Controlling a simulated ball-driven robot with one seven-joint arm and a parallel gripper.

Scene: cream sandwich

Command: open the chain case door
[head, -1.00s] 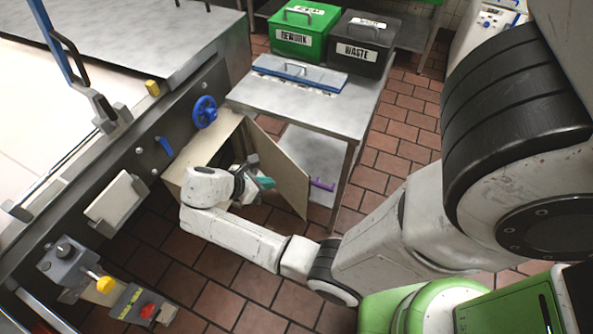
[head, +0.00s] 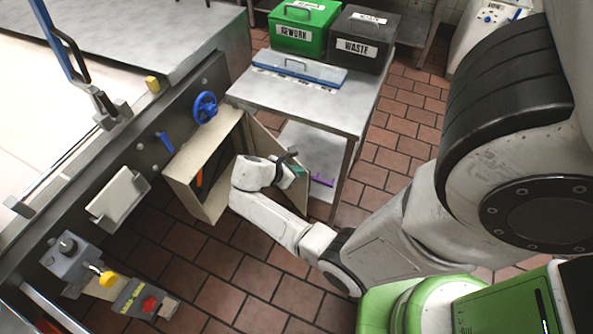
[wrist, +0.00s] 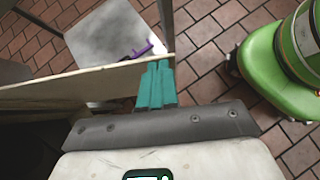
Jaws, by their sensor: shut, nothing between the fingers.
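The beige chain case (head: 210,207) sits low on the side of the machine, its dark inside showing with an orange strip (head: 199,178) in it. Its beige door (head: 264,142) stands swung out to the right, close to the steel table. My gripper (head: 298,170) is in front of the door, and my wrist hides the door's middle. In the wrist view the teal fingers (wrist: 157,84) are together and empty. They overlap the right end of the door panel (wrist: 70,86); I cannot tell whether they touch it.
A steel table (head: 310,104) with a blue-handled lid (head: 300,72), a green rework bin (head: 303,27) and a black waste bin (head: 356,42) stands behind the door. A purple item (head: 322,181) lies on its lower shelf. Tiled floor (head: 215,257) is clear in front.

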